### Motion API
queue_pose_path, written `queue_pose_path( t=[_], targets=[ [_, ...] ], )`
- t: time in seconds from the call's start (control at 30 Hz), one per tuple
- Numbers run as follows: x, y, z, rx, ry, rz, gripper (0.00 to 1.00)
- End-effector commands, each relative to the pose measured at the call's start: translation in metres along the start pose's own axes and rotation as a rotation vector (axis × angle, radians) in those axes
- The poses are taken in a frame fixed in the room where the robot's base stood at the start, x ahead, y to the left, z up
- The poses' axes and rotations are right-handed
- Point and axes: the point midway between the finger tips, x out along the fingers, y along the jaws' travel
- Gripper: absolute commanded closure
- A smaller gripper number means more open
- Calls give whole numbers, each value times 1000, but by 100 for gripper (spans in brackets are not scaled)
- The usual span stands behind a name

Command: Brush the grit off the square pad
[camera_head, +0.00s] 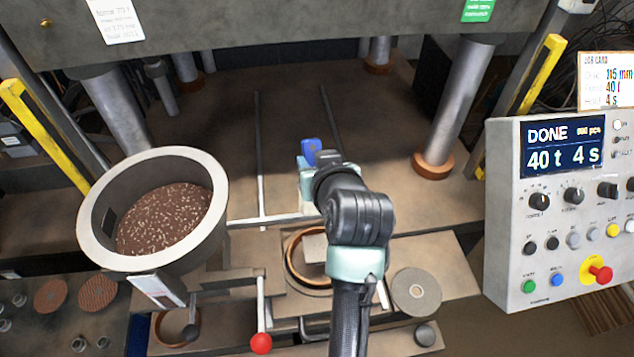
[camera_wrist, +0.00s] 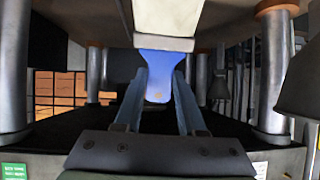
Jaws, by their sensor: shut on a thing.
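My gripper (camera_head: 308,168) is over the press bed, and my arm covers part of the scene behind it. It is shut on a blue-handled brush (camera_head: 310,150). In the wrist view the brush (camera_wrist: 158,85) shows between the two fingers, with a broad pale end at the top of the picture. I cannot see the brush touching anything. A flat grey-tan piece (camera_head: 315,246) shows inside a copper ring below the gripper, partly behind my arm; I cannot tell whether it is the square pad. No grit is distinct on it.
A large round pan (camera_head: 215,190) of brown grain stands at left. A grey disc (camera_head: 416,292) lies right of my arm. A red-knobbed lever (camera_head: 261,343) stands in front. Press columns (camera_head: 455,115) flank the open bed. The control panel (camera_head: 560,215) reads DONE, 40 t, 4 s.

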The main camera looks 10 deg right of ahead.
Motion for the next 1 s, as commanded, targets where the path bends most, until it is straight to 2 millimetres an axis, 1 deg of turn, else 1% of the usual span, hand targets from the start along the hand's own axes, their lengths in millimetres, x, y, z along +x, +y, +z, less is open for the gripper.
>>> queue_pose_path(
  t=[0.13,0.27,0.43,0.6,0.8,1.0],
  targets=[
    [0,0,0,0,3,0,100],
    [0,0,5,-1,23,1,100],
    [-2,-1,13,-7,91,0,100],
    [-7,-2,17,-12,167,0,100],
    [-12,-3,18,-16,226,0,100],
    [-15,-3,16,-17,246,-1,100]
  ],
)
